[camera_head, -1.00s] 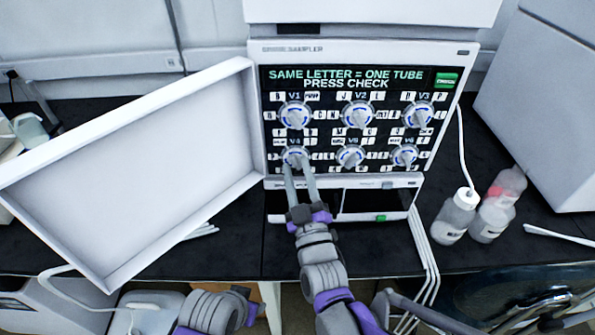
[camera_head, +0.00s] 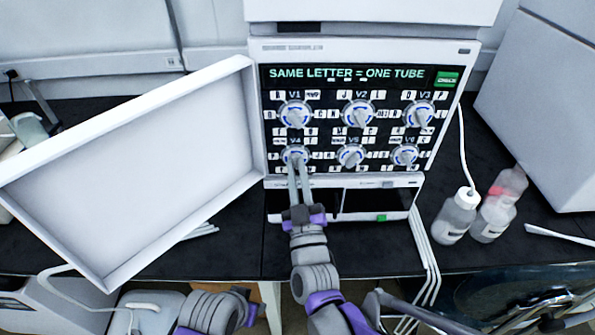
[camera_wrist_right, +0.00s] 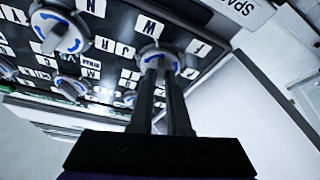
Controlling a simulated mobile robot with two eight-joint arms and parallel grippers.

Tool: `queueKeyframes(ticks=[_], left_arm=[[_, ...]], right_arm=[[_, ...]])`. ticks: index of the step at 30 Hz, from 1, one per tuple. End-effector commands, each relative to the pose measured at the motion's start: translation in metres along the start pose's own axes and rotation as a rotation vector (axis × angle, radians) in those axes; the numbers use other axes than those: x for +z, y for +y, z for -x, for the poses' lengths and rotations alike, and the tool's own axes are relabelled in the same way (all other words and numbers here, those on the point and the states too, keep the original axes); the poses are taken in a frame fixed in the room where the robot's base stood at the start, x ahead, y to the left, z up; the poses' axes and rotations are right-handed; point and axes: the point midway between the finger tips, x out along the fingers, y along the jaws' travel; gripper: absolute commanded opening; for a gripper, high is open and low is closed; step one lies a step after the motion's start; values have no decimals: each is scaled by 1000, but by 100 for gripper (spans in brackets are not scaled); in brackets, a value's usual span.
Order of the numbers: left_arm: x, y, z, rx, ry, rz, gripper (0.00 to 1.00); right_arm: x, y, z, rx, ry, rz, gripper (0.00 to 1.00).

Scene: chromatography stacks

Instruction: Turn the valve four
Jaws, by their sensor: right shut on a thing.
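Valve four, marked V4 (camera_head: 294,154), is a round white and blue knob at the lower left of the black valve panel. My right gripper (camera_head: 297,165) reaches up to it from below, with its two long fingers shut on the knob's handle. In the right wrist view the fingers (camera_wrist_right: 165,75) meet the white knob (camera_wrist_right: 157,56), whose handle is mostly hidden between them. The left gripper is not in view; only part of my left arm shows at the bottom.
Other knobs V1 (camera_head: 295,114), V2 (camera_head: 358,114), V3 (camera_head: 418,114), V5 (camera_head: 350,156) and V6 (camera_head: 405,154) sit close around. An open white door (camera_head: 130,170) stands left of the panel. Bottles (camera_head: 456,215) stand at the right. A green button (camera_head: 447,79) is at the panel's upper right.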

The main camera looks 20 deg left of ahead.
Motion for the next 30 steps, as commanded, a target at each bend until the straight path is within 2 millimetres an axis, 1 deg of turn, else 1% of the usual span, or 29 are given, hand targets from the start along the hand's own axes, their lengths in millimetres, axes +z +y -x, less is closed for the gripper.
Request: queueKeyframes(ticks=[9, 18, 24, 30], left_arm=[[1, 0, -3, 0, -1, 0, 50], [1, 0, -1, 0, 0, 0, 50], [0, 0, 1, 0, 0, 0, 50], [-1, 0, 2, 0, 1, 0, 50]], right_arm=[[0, -4, 0, 111, 0, -274, 0], [-2, -6, 0, 215, -1, -525, 0], [-2, -6, -1, 269, -1, -657, 0], [-2, -6, -1, 307, -2, -745, 0]])
